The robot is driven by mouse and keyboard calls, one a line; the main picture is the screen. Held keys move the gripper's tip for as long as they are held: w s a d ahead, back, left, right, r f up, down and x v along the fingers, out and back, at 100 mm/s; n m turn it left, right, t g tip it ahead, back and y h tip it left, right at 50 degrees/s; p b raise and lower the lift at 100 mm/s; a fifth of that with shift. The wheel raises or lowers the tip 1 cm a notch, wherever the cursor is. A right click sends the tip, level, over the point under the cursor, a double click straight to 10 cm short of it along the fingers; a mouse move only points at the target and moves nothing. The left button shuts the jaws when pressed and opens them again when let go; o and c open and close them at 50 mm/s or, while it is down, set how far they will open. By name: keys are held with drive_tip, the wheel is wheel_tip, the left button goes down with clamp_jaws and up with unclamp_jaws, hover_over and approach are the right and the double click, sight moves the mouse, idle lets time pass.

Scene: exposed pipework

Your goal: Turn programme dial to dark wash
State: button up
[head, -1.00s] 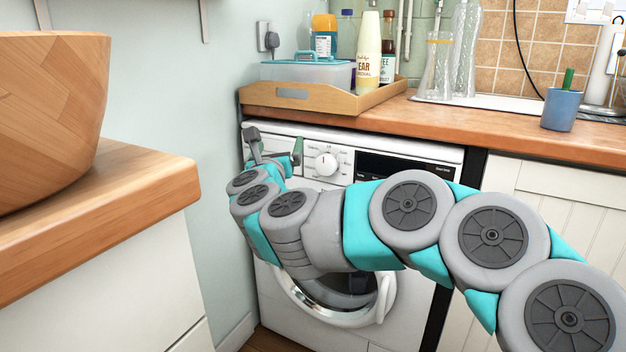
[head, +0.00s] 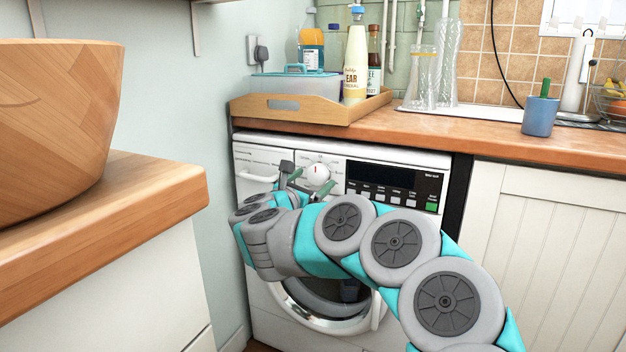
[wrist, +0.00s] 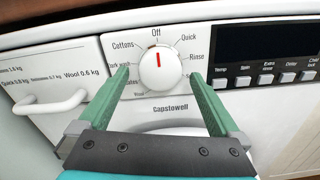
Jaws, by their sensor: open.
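The programme dial (head: 318,174) is a round white knob on the washing machine's (head: 270,165) front panel. In the wrist view the dial (wrist: 158,72) has a red mark pointing up to "Off". The labels around it include "Cottons", "Quick" and "Rinse"; "Dark wash" sits at the left, partly covered by my left finger. My gripper (wrist: 160,76) is open, with one green finger on each side of the dial. A gap shows between each fingertip and the knob; depth to the panel is hard to tell. In the head view my gripper (head: 305,184) is beside the dial.
The detergent drawer handle (wrist: 50,103) sticks out left of the dial. A display with buttons (wrist: 268,62) lies to its right. The wooden worktop (head: 420,125) overhangs above, with a tray (head: 285,112) on it. A wooden bowl (head: 60,110) stands on the near-left counter.

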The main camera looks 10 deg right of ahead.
drive_tip(key=shift+w+d, duration=0.2)
drive_tip(key=shift+w, duration=0.1)
drive_tip(key=c, duration=1.4)
